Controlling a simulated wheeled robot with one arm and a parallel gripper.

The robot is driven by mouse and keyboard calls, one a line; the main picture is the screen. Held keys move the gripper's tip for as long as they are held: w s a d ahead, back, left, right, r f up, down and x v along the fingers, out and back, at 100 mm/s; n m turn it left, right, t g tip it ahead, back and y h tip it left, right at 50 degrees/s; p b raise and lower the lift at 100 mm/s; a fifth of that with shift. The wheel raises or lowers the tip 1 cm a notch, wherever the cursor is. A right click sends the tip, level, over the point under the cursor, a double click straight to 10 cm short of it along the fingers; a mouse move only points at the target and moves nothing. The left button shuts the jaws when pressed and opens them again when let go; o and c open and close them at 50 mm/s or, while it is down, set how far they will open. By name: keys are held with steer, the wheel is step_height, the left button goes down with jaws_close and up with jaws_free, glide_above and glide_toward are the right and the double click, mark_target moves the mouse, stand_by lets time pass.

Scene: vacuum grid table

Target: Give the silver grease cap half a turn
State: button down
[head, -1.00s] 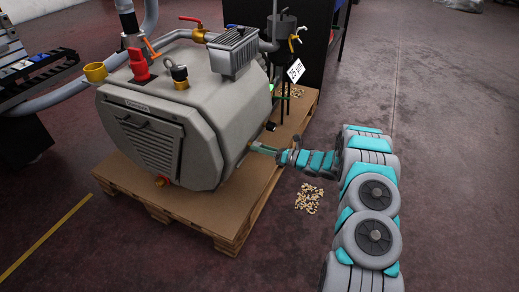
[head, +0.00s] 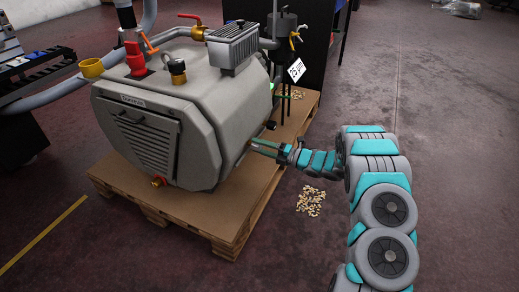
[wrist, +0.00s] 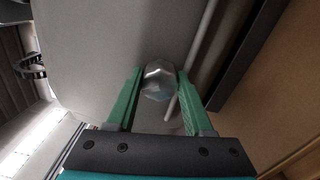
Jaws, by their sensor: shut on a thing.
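The silver grease cap (wrist: 159,82) shows in the wrist view as a shiny faceted knob on the grey side of the pump (wrist: 110,35). My gripper (wrist: 160,88) is shut on it, with one green finger on its left and one on its right. In the head view my gripper (head: 260,148) reaches the right side of the pump (head: 205,110), low above the pallet. The cap itself is hidden there by the gripper and the pump's side.
The pump stands on a wooden pallet (head: 228,235). A pale rod (wrist: 200,45) runs beside my right finger in the wrist view. A pile of small pale pieces (head: 310,201) lies on the floor below my arm. The floor at the right (head: 460,150) is clear.

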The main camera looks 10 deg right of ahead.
steer(key=m, duration=0.6)
steer(key=shift+m, duration=0.3)
steer(key=m+p, duration=0.2)
steer(key=m, duration=0.4)
steer(key=shift+m+t, duration=0.3)
steer(key=m+p, duration=0.2)
steer(key=m, duration=0.4)
steer(key=shift+r+m+h, duration=0.1)
steer(key=shift+m+h, duration=0.2)
steer(key=m+p, duration=0.2)
steer(key=m, duration=0.3)
steer(key=shift+m, duration=0.3)
steer(key=shift+p, duration=0.3)
steer(key=shift+c, duration=1.4)
jaws_free()
steer(key=v, duration=0.8)
steer(key=shift+b, duration=0.3)
